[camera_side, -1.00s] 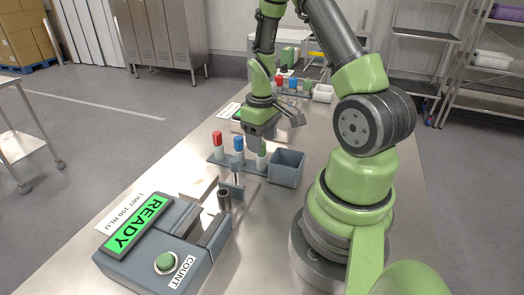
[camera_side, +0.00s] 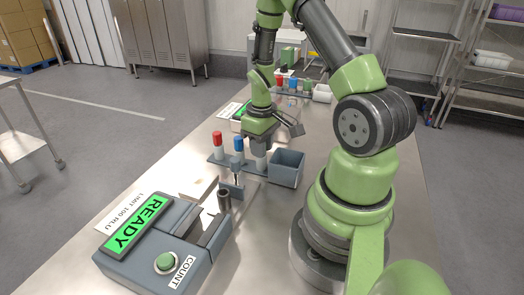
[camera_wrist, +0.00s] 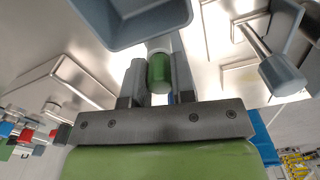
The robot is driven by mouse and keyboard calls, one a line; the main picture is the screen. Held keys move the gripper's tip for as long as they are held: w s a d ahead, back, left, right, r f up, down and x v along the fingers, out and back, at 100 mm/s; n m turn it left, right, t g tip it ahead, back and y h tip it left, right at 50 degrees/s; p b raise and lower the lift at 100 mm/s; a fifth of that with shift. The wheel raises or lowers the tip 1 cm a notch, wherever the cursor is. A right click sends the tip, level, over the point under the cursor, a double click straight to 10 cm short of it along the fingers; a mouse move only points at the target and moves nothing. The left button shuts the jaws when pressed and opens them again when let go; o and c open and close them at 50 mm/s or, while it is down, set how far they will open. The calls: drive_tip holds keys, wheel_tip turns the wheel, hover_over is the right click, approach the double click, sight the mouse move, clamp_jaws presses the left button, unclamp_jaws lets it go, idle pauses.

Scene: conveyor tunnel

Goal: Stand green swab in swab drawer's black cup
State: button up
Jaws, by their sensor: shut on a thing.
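The green swab shows its green cap (camera_wrist: 159,73) between my gripper's fingers in the wrist view. My gripper (camera_wrist: 158,82), pointing down, is shut on the green swab. The black cup (camera_side: 224,200) stands upright at the end of the swab drawer of the grey READY device (camera_side: 160,250), nearer the side camera than my gripper. I cannot see inside the cup.
Red-capped (camera_side: 217,142) and blue-capped (camera_side: 239,146) swabs stand in the rack left of my gripper. A grey open bin (camera_side: 285,168) stands close on its right. A grey-topped post (camera_side: 236,165) stands between rack and cup. Another rack of coloured swabs (camera_side: 292,85) is behind.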

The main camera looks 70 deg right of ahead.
drive_tip(key=shift+r, duration=0.1)
clamp_jaws()
drive_tip(key=shift+r, duration=1.4)
drive_tip(key=shift+r, duration=1.85)
drive_tip(key=shift+r, duration=0.1)
wheel_tip(320, 180, up, 10)
drive_tip(key=w+a+n, duration=0.2)
drive_tip(key=a+n, duration=0.4)
drive_tip(key=a, duration=0.9)
wheel_tip(320, 180, down, 11)
drive_tip(key=shift+a+r, duration=0.15)
drive_tip(key=shift+a, duration=0.2)
